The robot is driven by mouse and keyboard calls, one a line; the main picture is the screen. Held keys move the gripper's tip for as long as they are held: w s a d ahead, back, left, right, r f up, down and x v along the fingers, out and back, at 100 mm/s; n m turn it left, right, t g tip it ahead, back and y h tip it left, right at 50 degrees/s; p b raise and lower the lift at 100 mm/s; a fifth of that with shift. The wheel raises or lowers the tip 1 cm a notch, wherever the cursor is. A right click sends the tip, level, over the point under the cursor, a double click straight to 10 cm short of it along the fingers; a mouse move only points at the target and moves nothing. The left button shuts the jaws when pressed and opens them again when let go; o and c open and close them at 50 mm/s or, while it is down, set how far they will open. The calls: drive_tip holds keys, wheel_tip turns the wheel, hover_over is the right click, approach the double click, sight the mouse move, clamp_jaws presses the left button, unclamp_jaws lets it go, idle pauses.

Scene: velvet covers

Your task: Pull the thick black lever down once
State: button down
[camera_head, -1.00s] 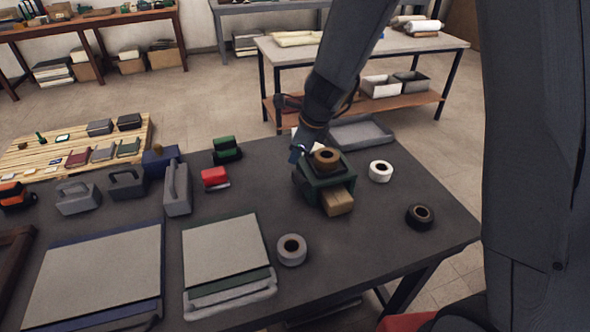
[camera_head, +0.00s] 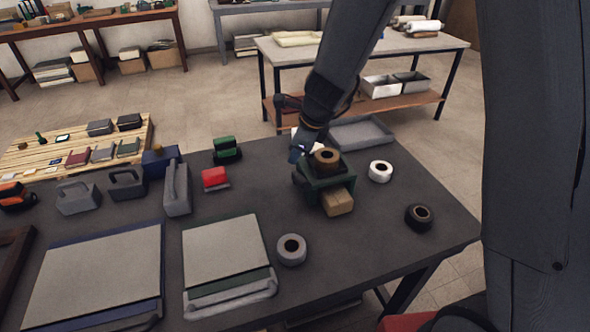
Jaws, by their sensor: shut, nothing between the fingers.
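A dark green box-shaped device (camera_head: 318,184) stands on the grey table toward its right part. A brown tape roll (camera_head: 327,159) sits on its top and a tan block (camera_head: 338,201) sticks out at its front. A dark rounded part shows at the device's left side; I cannot tell whether it is the thick black lever. My gripper (camera_head: 298,153) points down at the device's back left corner, close to it. It is shut and holds nothing. Its fingertips are small and partly hidden, so I cannot tell whether they touch the device.
A white roll (camera_head: 380,171), a black roll (camera_head: 419,217) and a grey roll (camera_head: 291,249) lie around the device. A grey tray (camera_head: 362,133) is behind it. A red block (camera_head: 214,178) and grey handled tools (camera_head: 177,190) stand to the left.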

sight(298, 172)
idle(0.4)
drive_tip(key=shift+s+f+b, duration=0.2)
drive_tip(key=shift+f+b, duration=0.2)
drive_tip(key=shift+b, duration=0.1)
drive_tip(key=shift+s+d+f+b, duration=0.2)
drive_tip(key=shift+s+f+b, duration=0.2)
drive_tip(key=shift+f+b, duration=0.45)
drive_tip(key=shift+s+d+f+b, duration=0.15)
drive_tip(key=shift+s+f+b, duration=0.25)
drive_tip(key=shift+f+b, duration=0.45)
idle(1.8)
drive_tip(key=shift+r, duration=0.2)
idle(0.4)
drive_tip(key=shift+w+r+p, duration=0.3)
drive_tip(key=shift+r+p, duration=0.5)
drive_tip(key=shift+p, duration=0.4)
drive_tip(key=shift+r, duration=0.2)
drive_tip(key=r+p, duration=0.2)
drive_tip(key=p, duration=0.1)
drive_tip(key=shift+w+d+r, duration=0.1)
drive_tip(key=shift+w+r, duration=0.2)
drive_tip(key=shift+w, duration=0.1)
drive_tip(key=r+p, duration=0.1)
drive_tip(key=p, duration=0.1)
drive_tip(key=w+a+r+p, duration=0.1)
drive_tip(key=p, duration=0.1)
drive_tip(key=shift+w+r, duration=0.1)
drive_tip(key=shift+r, duration=0.15)
